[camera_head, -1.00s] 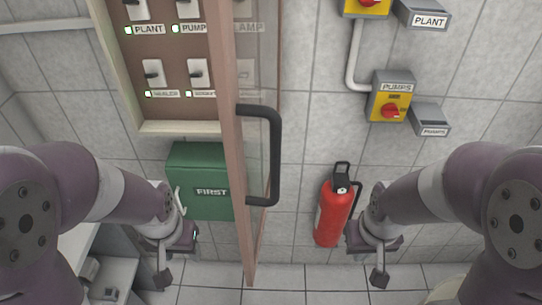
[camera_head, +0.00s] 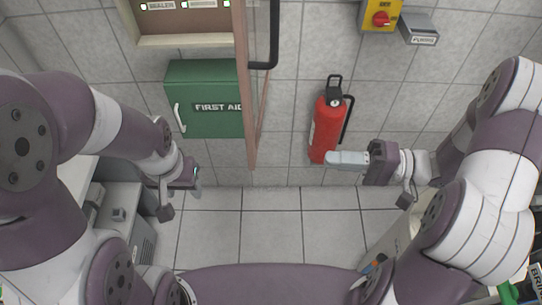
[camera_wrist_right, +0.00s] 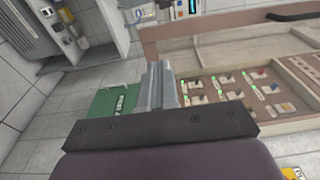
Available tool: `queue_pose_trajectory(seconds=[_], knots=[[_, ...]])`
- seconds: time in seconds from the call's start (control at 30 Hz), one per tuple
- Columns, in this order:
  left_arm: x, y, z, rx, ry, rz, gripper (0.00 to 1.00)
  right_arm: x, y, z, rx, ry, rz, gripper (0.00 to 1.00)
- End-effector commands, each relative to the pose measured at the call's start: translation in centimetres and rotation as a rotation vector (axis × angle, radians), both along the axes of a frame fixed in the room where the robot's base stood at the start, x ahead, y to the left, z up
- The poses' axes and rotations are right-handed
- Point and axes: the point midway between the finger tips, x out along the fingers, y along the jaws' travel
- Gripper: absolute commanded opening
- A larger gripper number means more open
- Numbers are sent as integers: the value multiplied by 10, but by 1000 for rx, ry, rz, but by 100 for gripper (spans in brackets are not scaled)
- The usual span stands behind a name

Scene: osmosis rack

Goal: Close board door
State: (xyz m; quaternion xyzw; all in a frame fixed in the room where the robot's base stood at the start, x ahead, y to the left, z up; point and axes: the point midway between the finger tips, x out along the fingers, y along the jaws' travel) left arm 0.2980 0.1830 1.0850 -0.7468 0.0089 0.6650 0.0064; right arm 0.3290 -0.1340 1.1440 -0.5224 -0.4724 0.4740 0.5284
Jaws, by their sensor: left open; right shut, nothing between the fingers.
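The board door (camera_head: 246,110) stands open, edge-on to the head view, jutting out from the switch board (camera_head: 190,22). Its black handle (camera_head: 265,45) is at the top of the head view, partly cut off. In the right wrist view the door's frame (camera_wrist_right: 205,38) and handle (camera_wrist_right: 300,14) show beyond the board's switches (camera_wrist_right: 232,86). My right gripper (camera_head: 333,159) is shut and empty, pointing left, and appears right of the door and below the handle. Its shut fingers show in the wrist view (camera_wrist_right: 157,80). My left gripper (camera_head: 188,182) is open and empty, left of the door.
A green first aid box (camera_head: 205,100) hangs on the wall behind and left of the door. A red fire extinguisher (camera_head: 327,125) is on the wall behind my right gripper. A yellow switch box (camera_head: 381,15) is higher right. The tiled floor (camera_head: 250,230) between my arms looks clear.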

Motion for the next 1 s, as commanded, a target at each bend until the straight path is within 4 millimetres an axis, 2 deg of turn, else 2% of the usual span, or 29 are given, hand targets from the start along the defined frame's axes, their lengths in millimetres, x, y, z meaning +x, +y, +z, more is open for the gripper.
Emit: queue_pose_trajectory(seconds=[0.4, 0.6, 0.8, 1.0], knots=[[0, 0, 20, 0, 0, 0, 51, 8, 84, 3, -3, -2, 5, 0], [0, 0, 28, 0, 0, 0, 51, 12, 118, 2, -4, -3, 1, 0], [0, 0, 30, 0, 0, 0, 51, 14, 132, 0, -5, -5, -3, 0], [0, 0, 30, 0, 0, 0, 51, 14, 134, 0, -5, -6, -4, 0]])
